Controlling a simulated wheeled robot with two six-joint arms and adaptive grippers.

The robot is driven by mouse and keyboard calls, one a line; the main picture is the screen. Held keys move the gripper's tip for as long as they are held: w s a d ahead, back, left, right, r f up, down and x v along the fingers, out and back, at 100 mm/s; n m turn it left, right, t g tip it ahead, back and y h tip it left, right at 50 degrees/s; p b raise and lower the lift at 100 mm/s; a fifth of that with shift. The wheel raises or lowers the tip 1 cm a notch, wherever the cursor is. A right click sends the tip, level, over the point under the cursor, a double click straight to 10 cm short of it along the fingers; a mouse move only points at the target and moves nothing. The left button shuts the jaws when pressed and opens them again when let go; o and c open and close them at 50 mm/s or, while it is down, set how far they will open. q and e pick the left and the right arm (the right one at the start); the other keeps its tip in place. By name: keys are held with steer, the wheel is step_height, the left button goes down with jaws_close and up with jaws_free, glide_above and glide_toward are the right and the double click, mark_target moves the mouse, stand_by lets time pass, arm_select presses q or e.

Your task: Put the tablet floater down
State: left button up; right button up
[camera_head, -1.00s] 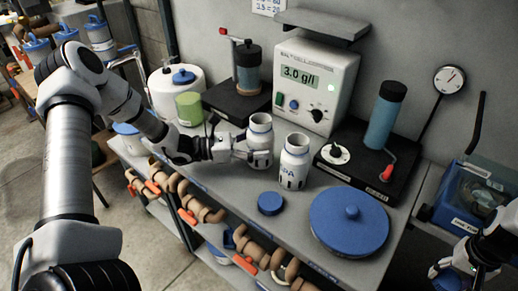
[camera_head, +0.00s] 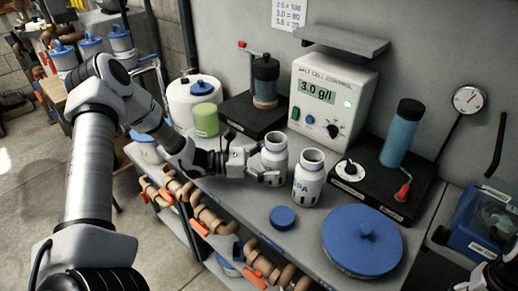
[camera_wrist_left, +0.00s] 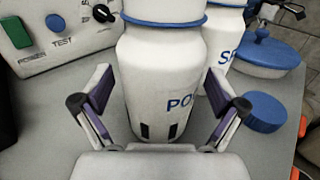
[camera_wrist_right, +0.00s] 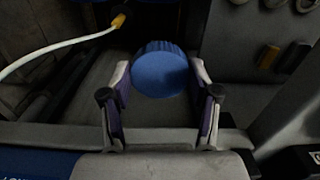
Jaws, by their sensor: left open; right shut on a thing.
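The tablet floater, a white bottle marked "PO…" (camera_head: 274,150), stands upright on the grey bench. My left gripper (camera_head: 266,165) is open, with its fingers on either side of the floater's body; the left wrist view shows the floater (camera_wrist_left: 165,75) between the spread fingers. A second white floater marked "SPA" (camera_head: 308,180) stands just to its right. My right gripper (camera_wrist_right: 160,80) is shut on a blue ridged cap (camera_wrist_right: 158,70). In the head view, only a dark part of my right arm shows at the lower right corner.
Behind stand the salt cell control box (camera_head: 330,98) and a black stand with a blue cylinder (camera_head: 401,135). A green cup (camera_head: 205,120) is to the left.

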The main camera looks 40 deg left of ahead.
arm_select(q)
steer(key=p+v, duration=0.4)
steer(key=v, duration=0.7)
steer(key=shift+s+a+r, duration=0.15)
steer(key=shift+a, duration=0.05)
arm_select(e)
step_height(320, 180, up, 4)
steer(key=shift+s+r, duration=0.1)
steer(key=shift+r, duration=0.1)
arm_select(q)
steer(key=shift+s+a, duration=0.1)
arm_select(e)
steer(key=shift+f, duration=0.1)
arm_select(q)
steer(key=shift+s+f, duration=0.1)
steer(key=shift+f, duration=0.15)
